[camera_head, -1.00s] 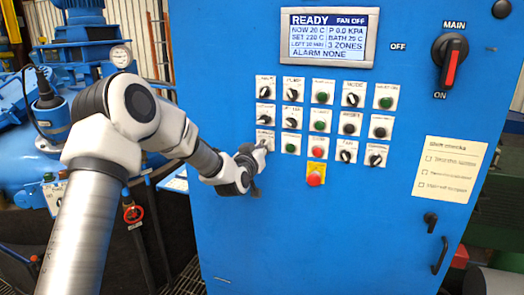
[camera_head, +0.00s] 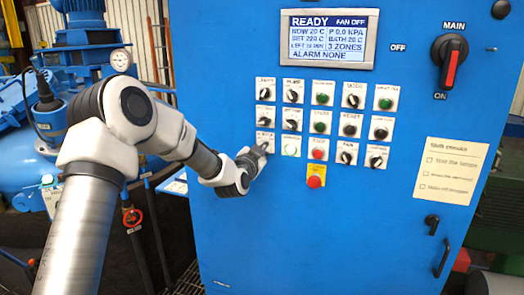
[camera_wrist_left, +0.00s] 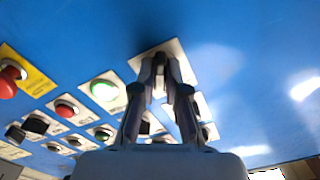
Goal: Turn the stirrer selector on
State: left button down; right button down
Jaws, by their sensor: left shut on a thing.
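The selector in the bottom left corner of the control grid has a small white plate (camera_head: 264,135) and a dark knob, mostly hidden by my gripper. I cannot read its label surely. My left gripper (camera_head: 261,149) is at this selector, with its arm coming in from the left. In the left wrist view the fingers (camera_wrist_left: 161,82) are closed in on the knob (camera_wrist_left: 160,62) in front of its white plate (camera_wrist_left: 177,66). A green lamp (camera_head: 291,147) just right of the selector glows pale; it also glows in the wrist view (camera_wrist_left: 104,90). My right gripper is out of view.
Several knobs and buttons sit close by on the blue cabinet (camera_head: 235,75), with a red emergency button (camera_head: 314,182) below. The display (camera_head: 329,38) reads READY, FAN OFF, ALARM NONE. A red MAIN handle (camera_head: 450,65) is at upper right. Blue machinery (camera_head: 20,120) stands left.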

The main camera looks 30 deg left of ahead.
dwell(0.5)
pick_arm(q)
jog(key=c, duration=1.2)
grip_release()
jog(key=shift+s, duration=0.1)
jog(key=v, duration=1.1)
jog(key=shift+s, duration=0.3)
jog(key=shift+f, duration=0.1)
